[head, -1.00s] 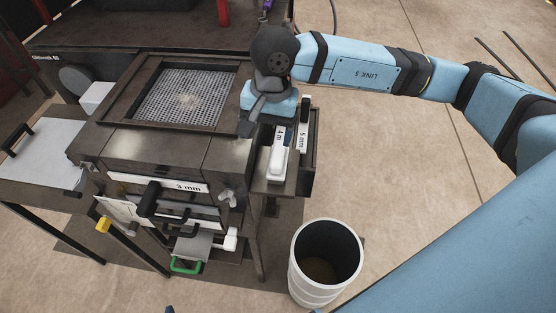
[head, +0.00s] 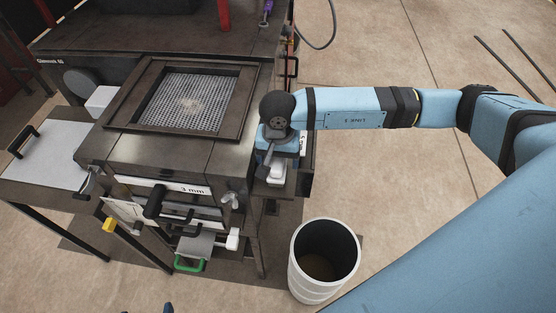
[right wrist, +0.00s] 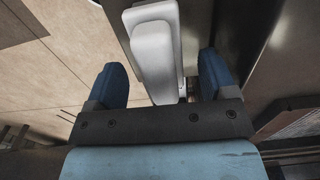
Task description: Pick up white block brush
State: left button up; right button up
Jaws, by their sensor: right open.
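The white block brush (head: 277,177) lies on the side shelf at the right of the press, mostly covered by my right wrist in the head view. In the right wrist view, the long white rounded brush (right wrist: 156,62) lies between the fingers; its bristles do not show. My right gripper (right wrist: 162,75) is open, one blue finger on each side of it, with gaps showing. In the head view the right gripper (head: 268,157) points down over the shelf, its fingertips hard to make out. Small dark blue tips at the bottom edge may be my left gripper (head: 147,310).
The press body with its mesh screen (head: 188,102) stands close left of my right gripper. A white bin (head: 314,290) stands on the floor in front of the shelf. A side table (head: 45,160) is at the left. The floor at the right is open.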

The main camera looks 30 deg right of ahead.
jog(key=shift+f, duration=0.9)
jog(key=shift+c, duration=0.4)
jog(key=c, duration=1)
